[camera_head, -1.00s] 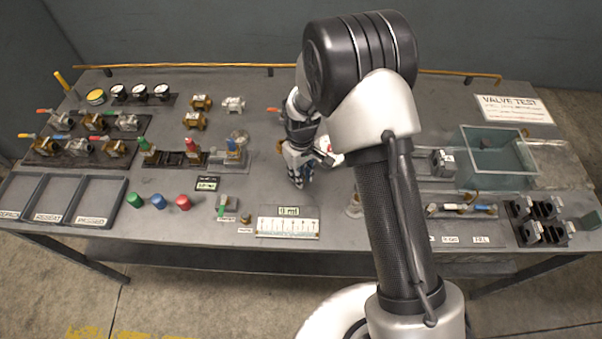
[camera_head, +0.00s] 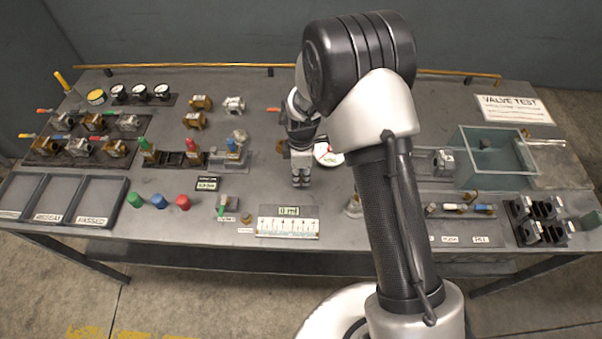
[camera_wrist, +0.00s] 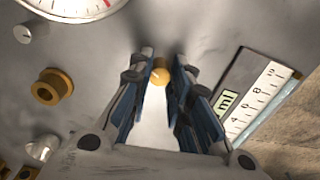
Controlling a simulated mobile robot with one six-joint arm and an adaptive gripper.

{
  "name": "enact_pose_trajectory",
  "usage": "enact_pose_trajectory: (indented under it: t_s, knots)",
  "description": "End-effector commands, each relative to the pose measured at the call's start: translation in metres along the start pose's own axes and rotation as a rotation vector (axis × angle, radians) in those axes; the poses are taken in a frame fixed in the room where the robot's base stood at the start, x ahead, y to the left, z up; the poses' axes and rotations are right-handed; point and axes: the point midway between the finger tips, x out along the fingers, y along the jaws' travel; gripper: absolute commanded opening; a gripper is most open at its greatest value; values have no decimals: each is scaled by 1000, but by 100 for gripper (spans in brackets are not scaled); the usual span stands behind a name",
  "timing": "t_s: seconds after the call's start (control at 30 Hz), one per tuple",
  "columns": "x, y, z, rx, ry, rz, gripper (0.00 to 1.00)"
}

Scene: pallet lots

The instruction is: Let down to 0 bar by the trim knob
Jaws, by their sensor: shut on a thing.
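A small brass trim knob (camera_wrist: 160,74) sits between the fingertips of my gripper (camera_wrist: 159,80) in the wrist view. The gripper is shut on it, with a blue-padded finger on each side. In the head view my gripper (camera_head: 301,183) points down at the bench behind the ml scale, and the knob is hidden there. A round white dial gauge (camera_wrist: 70,6) is cut off at the top left of the wrist view; it also shows partly behind my arm in the head view (camera_head: 329,154). Its reading cannot be made out.
A white ml scale (camera_head: 288,228) lies in front of my gripper. A brass fitting (camera_wrist: 50,87) stands to the left in the wrist view. Green, blue and red caps (camera_head: 158,201) stand at the left. A clear-walled tank (camera_head: 487,181) is at the right.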

Motion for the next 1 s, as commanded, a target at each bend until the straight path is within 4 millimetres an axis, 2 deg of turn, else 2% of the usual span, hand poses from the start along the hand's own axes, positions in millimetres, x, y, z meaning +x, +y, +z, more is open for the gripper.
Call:
enact_pose_trajectory:
  t_s: [0.4, 1.0]
  knots:
    - [0, 0, 0, -210, -1, 0, 0]
    - [0, 0, 0, -247, -1, 0, 0]
